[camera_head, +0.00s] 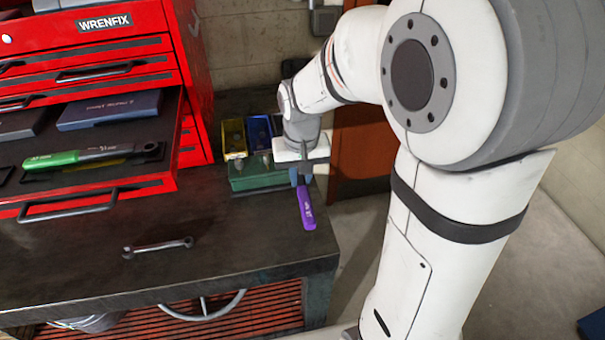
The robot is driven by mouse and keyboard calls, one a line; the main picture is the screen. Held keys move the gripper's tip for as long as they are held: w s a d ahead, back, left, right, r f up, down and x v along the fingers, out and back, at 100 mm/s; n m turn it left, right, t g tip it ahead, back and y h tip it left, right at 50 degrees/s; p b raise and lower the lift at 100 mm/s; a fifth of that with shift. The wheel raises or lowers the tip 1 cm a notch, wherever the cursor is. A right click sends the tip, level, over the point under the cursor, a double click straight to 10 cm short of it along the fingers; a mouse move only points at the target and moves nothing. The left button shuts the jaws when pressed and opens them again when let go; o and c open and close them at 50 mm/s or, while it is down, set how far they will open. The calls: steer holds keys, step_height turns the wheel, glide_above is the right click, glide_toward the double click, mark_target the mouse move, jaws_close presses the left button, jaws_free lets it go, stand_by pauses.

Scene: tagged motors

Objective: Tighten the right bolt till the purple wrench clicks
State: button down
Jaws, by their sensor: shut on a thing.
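My gripper (300,177) is shut on the purple wrench (306,209), near the right end of the dark workbench (215,262). The wrench's purple handle shows below the fingers, over the bench's right edge. The fingers and wrist cover its upper part. I cannot tell whether the handle touches the bench.
A red tool cabinet (130,45) stands at the left. Its open drawer holds a green-handled wrench (75,157). A loose spanner (157,247) lies on the bench. The bench front is mostly clear.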

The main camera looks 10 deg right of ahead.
steer(key=shift+w+a+m, duration=0.2)
steer(key=shift+a+m, duration=1)
steer(key=shift+a, duration=0.1)
steer(key=shift+w+a+m, duration=0.2)
steer(key=shift+a+m, duration=0.35)
steer(key=shift+m, duration=0.05)
steer(key=shift+w+a+m, duration=0.2)
steer(key=shift+a+m, duration=0.3)
steer(key=shift+m, duration=0.1)
steer(key=shift+a, duration=0.1)
steer(key=shift+w+a+m+h, duration=0.3)
steer(key=shift+w+a+m, duration=0.35)
steer(key=shift+a+m, duration=0.4)
steer(key=shift+d, duration=0.15)
